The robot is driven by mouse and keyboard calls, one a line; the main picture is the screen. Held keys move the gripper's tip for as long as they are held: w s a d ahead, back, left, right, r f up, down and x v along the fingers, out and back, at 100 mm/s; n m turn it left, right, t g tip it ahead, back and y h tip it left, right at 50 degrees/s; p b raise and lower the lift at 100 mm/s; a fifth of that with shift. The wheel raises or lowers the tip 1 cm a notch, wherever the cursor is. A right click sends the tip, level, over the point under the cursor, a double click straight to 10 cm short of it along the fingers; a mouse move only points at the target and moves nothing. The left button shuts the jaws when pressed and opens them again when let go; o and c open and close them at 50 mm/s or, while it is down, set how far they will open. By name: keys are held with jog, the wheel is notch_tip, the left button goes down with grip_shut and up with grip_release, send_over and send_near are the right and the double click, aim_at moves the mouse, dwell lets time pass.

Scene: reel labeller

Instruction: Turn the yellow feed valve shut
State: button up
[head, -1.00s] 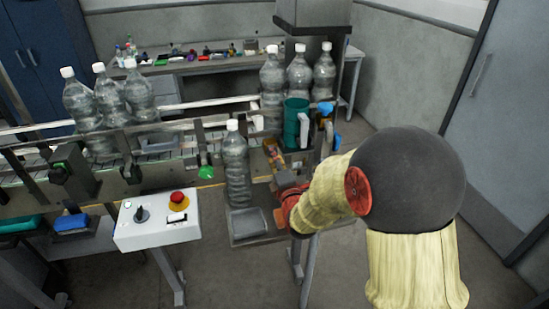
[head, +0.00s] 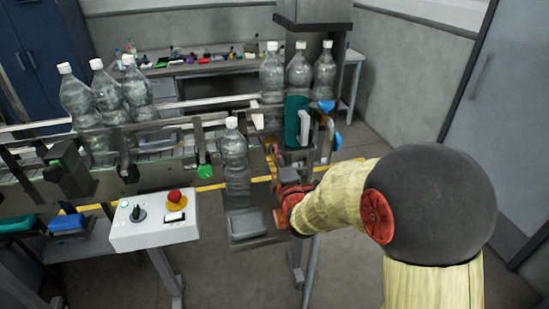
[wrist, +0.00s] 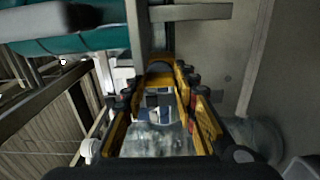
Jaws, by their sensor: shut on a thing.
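In the wrist view, the two yellow fingers of my gripper (wrist: 164,78) come close together at their tips. A small dull-yellow piece, which appears to be the handle of the yellow feed valve (wrist: 161,66), sits between the tips. The fingers hide most of it, so its angle cannot be told. In the head view, my gripper (head: 272,154) reaches in beside the machine, left of the teal cylinder (head: 292,122), and the valve cannot be made out apart from the yellow fingers.
A clear bottle (head: 236,160) stands just left of my gripper. Several more bottles stand on the conveyor (head: 160,150). A white control box (head: 150,232) with a red button is at front left. A grey upright (wrist: 138,40) is close to the fingers. Floor at right is clear.

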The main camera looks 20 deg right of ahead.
jog(key=o, duration=1.2)
jog(key=shift+c, duration=0.2)
jog(key=s, duration=1.2)
jog(key=s+m+g, duration=1.2)
jog(key=s+m, duration=0.5)
jog(key=s, duration=1.1)
jog(key=shift+r+m, duration=0.15)
jog(key=shift+m, duration=0.25)
